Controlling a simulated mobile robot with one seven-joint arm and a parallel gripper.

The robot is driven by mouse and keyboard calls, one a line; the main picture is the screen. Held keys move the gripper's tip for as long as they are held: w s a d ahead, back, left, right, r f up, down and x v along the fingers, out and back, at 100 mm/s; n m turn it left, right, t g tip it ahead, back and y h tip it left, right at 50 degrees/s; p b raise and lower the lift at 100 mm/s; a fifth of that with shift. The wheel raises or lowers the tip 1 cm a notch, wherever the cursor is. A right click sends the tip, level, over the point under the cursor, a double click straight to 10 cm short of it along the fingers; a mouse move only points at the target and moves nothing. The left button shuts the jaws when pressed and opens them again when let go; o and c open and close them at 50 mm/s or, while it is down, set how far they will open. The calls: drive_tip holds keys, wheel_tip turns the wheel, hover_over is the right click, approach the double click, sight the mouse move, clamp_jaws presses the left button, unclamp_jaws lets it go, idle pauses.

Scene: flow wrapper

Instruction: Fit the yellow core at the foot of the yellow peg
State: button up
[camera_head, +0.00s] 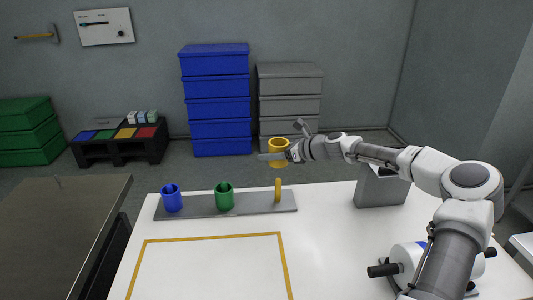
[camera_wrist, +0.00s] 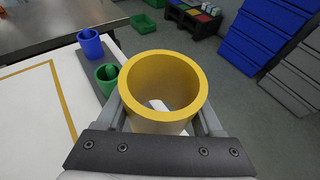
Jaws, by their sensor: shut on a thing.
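The yellow core (camera_head: 278,152) is a short hollow cylinder, held upright in my gripper (camera_head: 286,154). In the wrist view the core (camera_wrist: 160,84) fills the space between the two fingers of my gripper (camera_wrist: 162,112), and its bore is open toward the camera. The yellow peg (camera_head: 278,189) stands upright at the right end of a grey base plate (camera_head: 245,206). The core is above the peg with a gap between them in the head view. The peg is hidden in the wrist view.
A blue core (camera_head: 172,198) and a green core (camera_head: 225,196) stand on the same plate, left of the yellow peg. A grey block (camera_head: 380,188) stands to the right on the white table. A yellow tape outline (camera_head: 210,237) marks clear table in front.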

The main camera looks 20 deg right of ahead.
drive_tip(key=shift+f+b, duration=3.5)
drive_tip(key=shift+f, duration=2.45)
drive_tip(key=o, duration=1.4)
drive_tip(key=shift+c, duration=0.2)
drive_tip(key=shift+p+v, duration=0.85)
drive_tip(key=shift+v, duration=2.9)
drive_tip(key=shift+w+d+f, duration=0.1)
